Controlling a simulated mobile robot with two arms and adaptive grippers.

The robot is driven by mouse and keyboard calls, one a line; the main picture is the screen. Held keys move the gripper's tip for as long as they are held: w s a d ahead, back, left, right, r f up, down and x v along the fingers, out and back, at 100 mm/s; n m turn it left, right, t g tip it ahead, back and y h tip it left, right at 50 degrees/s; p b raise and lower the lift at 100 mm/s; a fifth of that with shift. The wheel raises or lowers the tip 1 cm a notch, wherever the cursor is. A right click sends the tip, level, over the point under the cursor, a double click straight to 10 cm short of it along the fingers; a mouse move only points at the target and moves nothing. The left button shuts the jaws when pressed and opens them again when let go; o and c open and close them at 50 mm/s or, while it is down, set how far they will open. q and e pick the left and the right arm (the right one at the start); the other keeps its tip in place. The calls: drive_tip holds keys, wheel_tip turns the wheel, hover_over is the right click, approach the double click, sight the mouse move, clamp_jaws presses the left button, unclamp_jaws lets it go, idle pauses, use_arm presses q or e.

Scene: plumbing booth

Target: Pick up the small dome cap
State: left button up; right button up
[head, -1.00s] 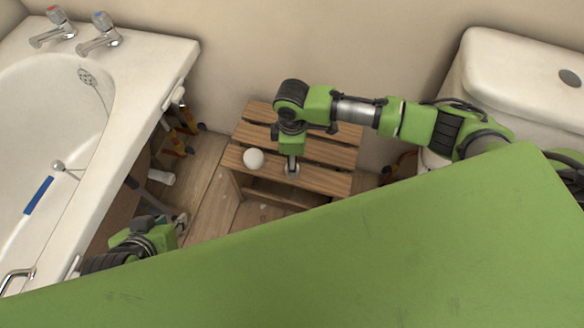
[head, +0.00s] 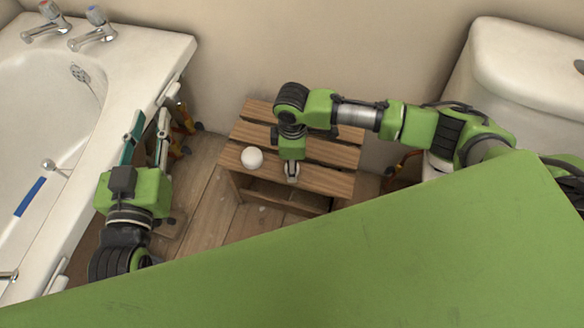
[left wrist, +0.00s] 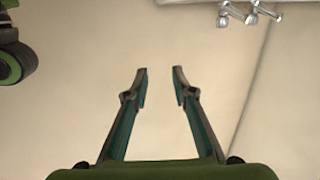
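A small white rounded object (head: 252,158), which looks like the dome cap, rests on the front left part of the wooden slatted stool (head: 318,180). My left gripper (head: 150,122) is open and empty, left of the stool beside the bath edge, apart from the white object. Its two spread fingers also show in the left wrist view (left wrist: 160,78), with nothing between them. My right gripper (head: 292,176) points down at the stool's front, just right of the white object. Its fingers are too small to read.
The white bath (head: 150,62) with two taps (head: 93,30) fills the left. A white toilet cistern (head: 530,70) stands at the right. Some tools (head: 184,118) stand against the wall beside the bath. Bare floor (head: 205,200) lies between bath and stool.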

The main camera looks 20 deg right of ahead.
drive_tip(key=shift+f+b, duration=0.5)
drive_tip(key=shift+f, duration=0.1)
use_arm(q)
wheel_tip(320, 180, up, 7)
drive_tip(key=t+h, duration=0.1)
drive_tip(key=t, duration=0.2)
drive_tip(key=shift+s+d+r+t, duration=0.2)
drive_tip(key=shift+s+d+t, duration=0.05)
drive_tip(key=shift+d+t, duration=0.15)
use_arm(e)
drive_tip(key=c, duration=0.8)
